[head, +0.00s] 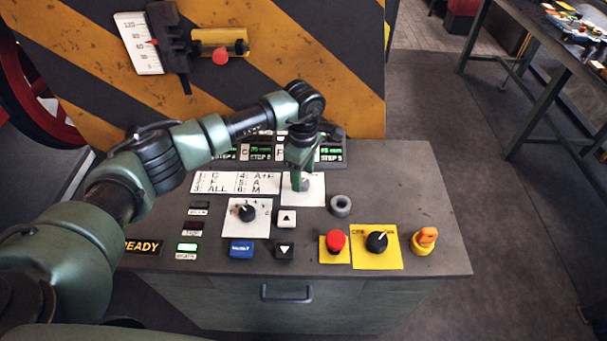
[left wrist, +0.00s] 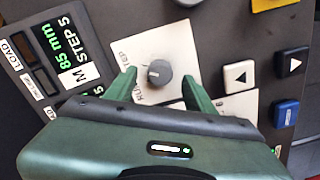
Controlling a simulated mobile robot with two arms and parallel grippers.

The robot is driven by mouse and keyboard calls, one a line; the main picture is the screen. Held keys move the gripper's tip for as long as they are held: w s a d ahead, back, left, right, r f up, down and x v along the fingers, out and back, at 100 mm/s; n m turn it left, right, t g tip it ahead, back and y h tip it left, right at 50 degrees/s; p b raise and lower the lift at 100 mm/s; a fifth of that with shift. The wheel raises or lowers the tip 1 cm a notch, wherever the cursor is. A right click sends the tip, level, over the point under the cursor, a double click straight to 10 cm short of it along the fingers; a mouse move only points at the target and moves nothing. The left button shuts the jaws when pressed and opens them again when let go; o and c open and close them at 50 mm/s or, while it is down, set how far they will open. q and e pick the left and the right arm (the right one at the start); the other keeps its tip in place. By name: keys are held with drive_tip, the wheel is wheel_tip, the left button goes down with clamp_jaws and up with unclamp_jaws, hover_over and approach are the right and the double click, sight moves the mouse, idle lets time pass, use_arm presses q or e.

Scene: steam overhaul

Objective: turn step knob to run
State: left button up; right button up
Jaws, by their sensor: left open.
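The step knob (left wrist: 158,73) is a dark grey round knob on a white plate (left wrist: 180,45) in the left wrist view. The plate carries the lettering STEP along one edge and RU, partly hidden, near my left finger. A short pale mark shows on the knob's top, towards its left side. My left gripper (head: 299,184) points down at this plate (head: 315,190) in the head view and hides the knob there. In the left wrist view the open fingers stand on either side of the knob, with a gap visible on both sides. My right gripper is in neither view.
On the console around it are another black selector (head: 247,212), arrow buttons (head: 287,219), a blue button (head: 241,249), a red mushroom button (head: 335,241), a black knob on yellow (head: 377,242) and a grey ring (head: 341,205). Displays (head: 331,153) stand behind the gripper.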

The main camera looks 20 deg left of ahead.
use_arm(q)
drive_tip(key=shift+f, duration=1)
clamp_jaws()
